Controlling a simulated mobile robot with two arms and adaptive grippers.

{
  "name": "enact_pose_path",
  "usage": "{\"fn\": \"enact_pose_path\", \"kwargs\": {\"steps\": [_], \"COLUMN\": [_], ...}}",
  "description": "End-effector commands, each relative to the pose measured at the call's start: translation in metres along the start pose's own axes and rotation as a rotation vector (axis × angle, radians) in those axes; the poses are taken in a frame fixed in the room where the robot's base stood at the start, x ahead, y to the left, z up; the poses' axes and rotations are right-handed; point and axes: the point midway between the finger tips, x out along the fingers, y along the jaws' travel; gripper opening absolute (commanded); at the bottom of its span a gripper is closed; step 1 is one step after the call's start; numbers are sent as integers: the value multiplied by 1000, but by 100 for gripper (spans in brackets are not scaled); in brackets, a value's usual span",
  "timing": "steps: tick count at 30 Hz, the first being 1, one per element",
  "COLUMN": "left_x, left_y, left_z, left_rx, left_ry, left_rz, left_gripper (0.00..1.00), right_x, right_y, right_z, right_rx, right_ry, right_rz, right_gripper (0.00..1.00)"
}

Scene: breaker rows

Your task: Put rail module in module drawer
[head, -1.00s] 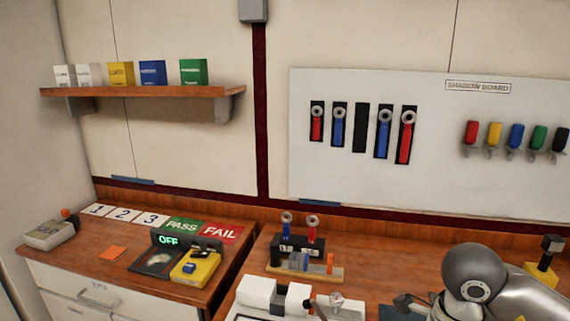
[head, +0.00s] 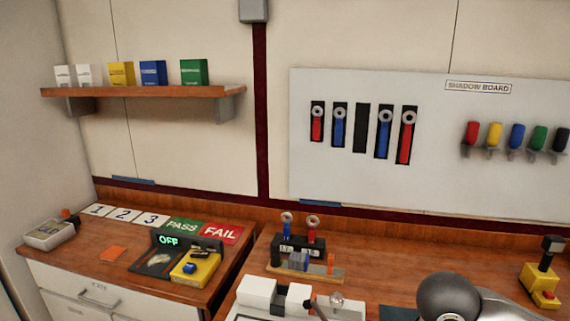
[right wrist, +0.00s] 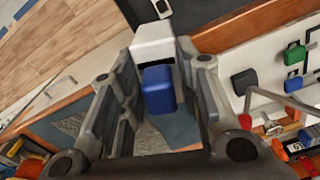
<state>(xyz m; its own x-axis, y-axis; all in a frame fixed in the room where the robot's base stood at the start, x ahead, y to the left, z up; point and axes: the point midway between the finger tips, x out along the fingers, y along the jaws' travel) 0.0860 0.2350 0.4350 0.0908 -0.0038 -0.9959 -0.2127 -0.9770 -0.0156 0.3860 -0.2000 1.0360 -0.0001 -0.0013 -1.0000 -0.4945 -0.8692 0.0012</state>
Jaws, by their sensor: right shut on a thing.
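My right gripper (right wrist: 158,55) shows in the right wrist view, its two grey fingers closed on a block with a white part (right wrist: 153,42) and a blue part (right wrist: 159,90). I take this block to be the rail module. It is held clear in front of the wrist camera. In the head view only a rounded grey part of my right arm shows at the lower right, and the gripper is out of frame. Shut white drawers (head: 72,302) with handles are under the left bench; their label is too small to read. My left gripper is not in view.
A rail stand (head: 320,273) with small blocks is on the right bench, beside a black holder (head: 298,245). White equipment (head: 262,290) stands in front. A gap separates the benches.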

Motion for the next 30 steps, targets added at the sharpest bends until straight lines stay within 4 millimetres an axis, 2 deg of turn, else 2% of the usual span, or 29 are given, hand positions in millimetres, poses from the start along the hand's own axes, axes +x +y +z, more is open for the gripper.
{"fn": "enact_pose_path", "kwargs": {"steps": [6, 12, 30], "left_x": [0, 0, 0], "left_y": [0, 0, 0], "left_z": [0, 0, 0], "left_rx": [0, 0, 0], "left_ry": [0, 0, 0], "left_rz": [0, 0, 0], "left_gripper": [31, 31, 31], "right_x": [5, 8, 8], "right_y": [-4, -6, -6], "right_z": [6, 9, 9], "right_rx": [-325, -486, -518], "right_ry": [1, 0, -1], "right_rz": [-1, -1, -2], "right_gripper": [1, 1, 1]}}
